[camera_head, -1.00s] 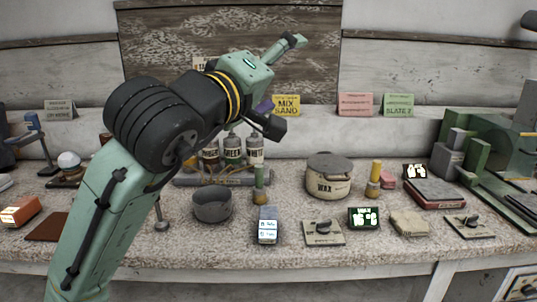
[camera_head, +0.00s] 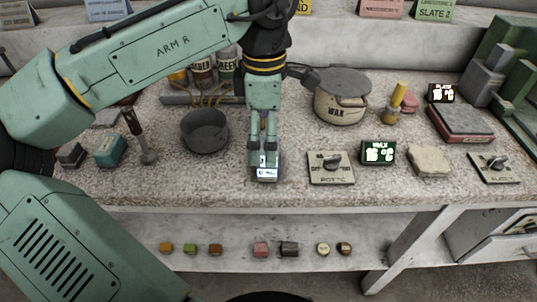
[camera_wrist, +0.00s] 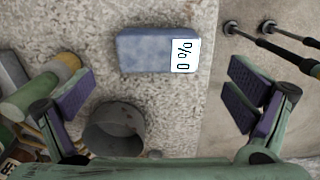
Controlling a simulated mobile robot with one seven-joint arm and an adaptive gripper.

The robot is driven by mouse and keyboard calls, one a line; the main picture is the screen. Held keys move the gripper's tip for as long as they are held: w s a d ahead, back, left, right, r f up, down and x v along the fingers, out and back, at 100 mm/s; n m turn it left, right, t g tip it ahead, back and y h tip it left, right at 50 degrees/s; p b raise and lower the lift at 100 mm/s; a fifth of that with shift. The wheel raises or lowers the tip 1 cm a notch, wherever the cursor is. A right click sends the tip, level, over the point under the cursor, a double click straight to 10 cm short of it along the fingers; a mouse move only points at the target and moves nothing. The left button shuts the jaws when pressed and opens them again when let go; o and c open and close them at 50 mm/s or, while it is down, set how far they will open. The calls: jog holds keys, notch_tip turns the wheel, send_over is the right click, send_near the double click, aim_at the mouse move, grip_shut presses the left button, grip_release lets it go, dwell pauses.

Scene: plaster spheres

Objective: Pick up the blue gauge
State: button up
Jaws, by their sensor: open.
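The blue gauge (camera_head: 267,174) lies on the speckled worktop near its front edge, its lit white display facing front. In the head view my gripper (camera_head: 263,150) points down over it and hides most of its body. In the wrist view the gauge (camera_wrist: 143,49) is a mottled blue block with a white display at its right end. My gripper (camera_wrist: 160,95) is open and empty there, with its purple-padded fingers spread to either side below the gauge in the picture. I cannot tell the exact height gap.
A dark grey bowl (camera_head: 205,131) stands left of the gauge and shows in the wrist view (camera_wrist: 115,131). A dial plate (camera_head: 331,168), a green-faced wax display (camera_head: 379,152) and a wax pot (camera_head: 341,100) stand to the right. A lower shelf (camera_head: 215,262) holds several small blocks.

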jog(key=shift+w+d+f+p, duration=0.1)
jog(key=shift+f+p, duration=0.1)
jog(key=shift+f, duration=0.7)
jog(key=shift+s+d+f+p, duration=0.1)
jog(key=shift+f+p, duration=0.05)
jog(key=shift+f, duration=0.75)
jog(key=shift+w+d+f+p, duration=0.1)
jog(key=shift+f+p, duration=0.1)
jog(key=shift+f, duration=0.7)
jog(key=shift+c, duration=0.5)
jog(key=c, duration=1.3)
jog(key=shift+r, duration=0.15)
jog(key=shift+r, duration=0.5)
notch_tip(320, 180, up, 2)
jog(key=shift+r+b, duration=0.1)
jog(key=shift+b, duration=0.4)
jog(key=s+b, duration=0.1)
jog(key=s, duration=0.4)
jog(key=s+r, duration=0.1)
jog(key=s, duration=0.4)
jog(key=s+b, duration=0.1)
jog(key=s, duration=0.5)
jog(key=shift+a+r+b, duration=0.2)
jog(key=shift+r+b, duration=0.1)
